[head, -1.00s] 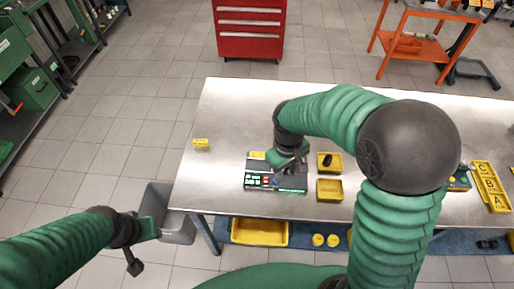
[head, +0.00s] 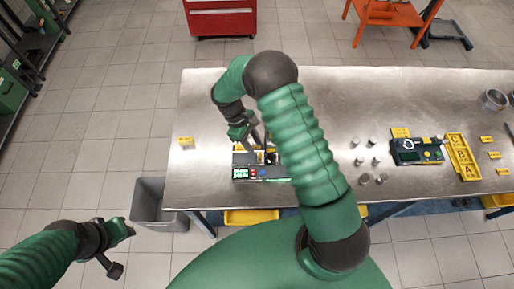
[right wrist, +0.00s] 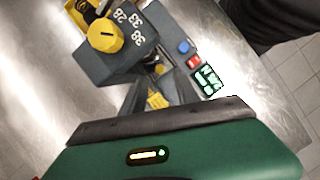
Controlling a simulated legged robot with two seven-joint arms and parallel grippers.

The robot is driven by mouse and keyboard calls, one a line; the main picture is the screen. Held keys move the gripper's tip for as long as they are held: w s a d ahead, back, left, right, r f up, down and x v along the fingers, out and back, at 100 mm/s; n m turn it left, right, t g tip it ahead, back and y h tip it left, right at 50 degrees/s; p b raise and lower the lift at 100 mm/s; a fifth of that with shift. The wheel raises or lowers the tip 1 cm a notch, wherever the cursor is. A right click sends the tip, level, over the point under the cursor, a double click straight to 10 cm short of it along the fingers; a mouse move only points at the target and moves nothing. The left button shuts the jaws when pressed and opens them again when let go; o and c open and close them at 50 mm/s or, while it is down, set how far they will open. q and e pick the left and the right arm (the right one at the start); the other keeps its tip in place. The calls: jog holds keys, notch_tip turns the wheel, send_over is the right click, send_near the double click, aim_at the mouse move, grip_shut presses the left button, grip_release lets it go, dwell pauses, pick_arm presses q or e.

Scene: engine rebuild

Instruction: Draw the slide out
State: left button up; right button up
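My left gripper (head: 122,252) is open and empty, off the table at left.
A second dark device (head: 417,151), a yellow lettered tray (head: 461,158) and several metal pieces stand to the right on the table (head: 330,95). A grey bin (head: 152,207) stands on the floor at left. My right arm hides the table's middle.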

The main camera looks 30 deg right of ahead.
aim_at(260, 153)
jog(key=x, duration=0.4)
jog(key=shift+s+d+p, duration=0.1)
jog(key=shift+d+p, duration=0.3)
jog(key=shift+s, duration=0.1)
jog(key=shift+a, duration=0.35)
jog(key=shift+c, duration=0.7)
jog(key=shift+d, duration=0.2)
grip_shut()
jog(key=shift+a, duration=0.1)
